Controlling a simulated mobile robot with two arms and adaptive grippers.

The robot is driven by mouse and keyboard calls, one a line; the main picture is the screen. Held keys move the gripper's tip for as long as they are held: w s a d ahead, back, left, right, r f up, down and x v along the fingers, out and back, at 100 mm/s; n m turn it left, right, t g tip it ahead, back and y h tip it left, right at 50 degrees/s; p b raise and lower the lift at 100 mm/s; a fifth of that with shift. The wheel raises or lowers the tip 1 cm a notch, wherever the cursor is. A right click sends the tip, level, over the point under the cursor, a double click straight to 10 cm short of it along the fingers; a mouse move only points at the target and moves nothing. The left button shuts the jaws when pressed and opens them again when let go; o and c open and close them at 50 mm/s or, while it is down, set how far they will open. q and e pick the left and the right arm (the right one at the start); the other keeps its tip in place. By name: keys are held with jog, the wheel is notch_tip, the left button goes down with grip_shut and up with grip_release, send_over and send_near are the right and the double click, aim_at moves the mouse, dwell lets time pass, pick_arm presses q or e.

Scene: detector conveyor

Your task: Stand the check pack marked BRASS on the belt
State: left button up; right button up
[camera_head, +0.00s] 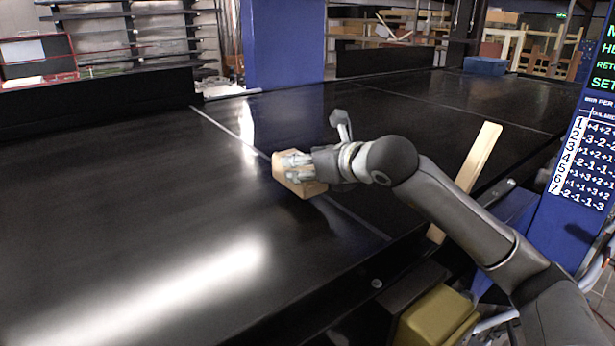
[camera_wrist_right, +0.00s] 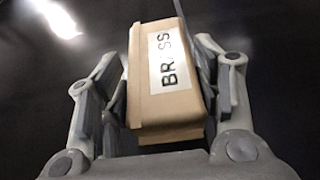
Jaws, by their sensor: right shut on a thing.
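The check pack is a tan cardboard box (camera_head: 311,188) over the black belt (camera_head: 120,210) in the head view. In the right wrist view the pack (camera_wrist_right: 163,107) carries a white label reading BRASS. My right gripper (camera_head: 293,166) is shut on the pack, with a finger on each side of it; the fingers also show in the right wrist view (camera_wrist_right: 165,95). I cannot tell whether the pack's underside touches the belt. The left gripper is in neither view.
Pale lines cross the belt. A blue box (camera_head: 485,66) sits at its far end. A tan board (camera_head: 479,157) leans at the near right edge, with a yellow block (camera_head: 436,315) below. A blue panel with a display (camera_head: 585,150) stands at right. The belt left of the pack is clear.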

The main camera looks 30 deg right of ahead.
jog(key=shift+f, duration=1.3)
jog(key=shift+f+b, duration=0.2)
jog(key=shift+b, duration=0.35)
jog(key=o, duration=1.3)
jog(key=shift+s, duration=0.1)
